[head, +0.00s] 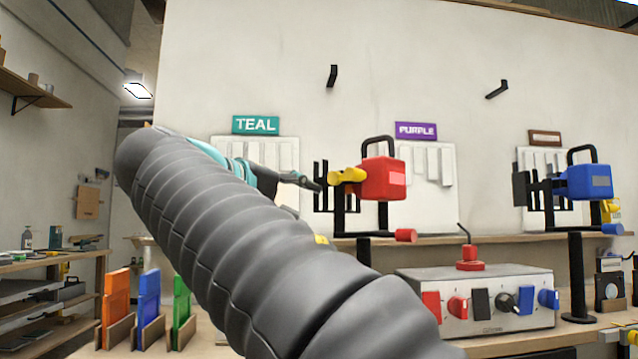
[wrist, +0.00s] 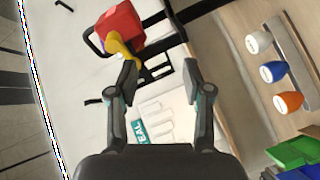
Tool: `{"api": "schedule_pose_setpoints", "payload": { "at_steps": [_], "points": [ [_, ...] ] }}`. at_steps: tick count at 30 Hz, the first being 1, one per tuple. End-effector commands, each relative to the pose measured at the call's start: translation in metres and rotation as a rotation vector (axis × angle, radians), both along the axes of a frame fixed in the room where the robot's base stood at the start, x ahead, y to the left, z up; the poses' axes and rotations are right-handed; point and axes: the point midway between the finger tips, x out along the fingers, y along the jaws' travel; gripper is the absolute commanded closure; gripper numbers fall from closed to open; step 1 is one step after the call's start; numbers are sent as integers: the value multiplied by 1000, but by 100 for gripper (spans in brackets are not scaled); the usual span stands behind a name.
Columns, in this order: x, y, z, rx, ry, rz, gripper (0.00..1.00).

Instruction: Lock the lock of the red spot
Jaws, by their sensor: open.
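A red padlock-like block (head: 382,182) with a black loop on top is mounted on a black stand in front of the wall. A yellow key-like piece (head: 346,177) sticks out of its left side. In the wrist view the red block (wrist: 122,22) and the yellow piece (wrist: 119,49) are at the top. My gripper (wrist: 160,78) is open and empty, its fingers below the yellow piece and apart from it. In the head view my gripper (head: 308,182) is just left of the black bars (head: 322,186). I cannot tell whether the lock is engaged.
A similar blue block (head: 590,182) stands at the right. A grey switch box (head: 480,285) with several knobs is on the bench. TEAL (head: 256,125) and PURPLE (head: 416,131) signs hang on the wall. Colored panels (head: 150,298) stand at lower left. Colored cups (wrist: 273,71) show in the wrist view.

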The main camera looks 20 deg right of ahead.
Motion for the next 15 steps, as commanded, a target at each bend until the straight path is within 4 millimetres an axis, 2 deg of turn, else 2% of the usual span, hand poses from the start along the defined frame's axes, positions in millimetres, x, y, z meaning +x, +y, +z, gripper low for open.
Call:
{"api": "schedule_pose_setpoints", "payload": {
  "at_steps": [1, 3, 6, 11, 15],
  "points": [
    [-1, 7, 16, -22, -33, -25, 50],
    [-6, 12, 33, -46, -76, -64, 50],
    [-12, 17, 48, -66, -116, -102, 50],
    [-16, 15, 57, -75, -141, -128, 50],
    [-12, 1, 57, -76, -141, -131, 50]
  ]
}}
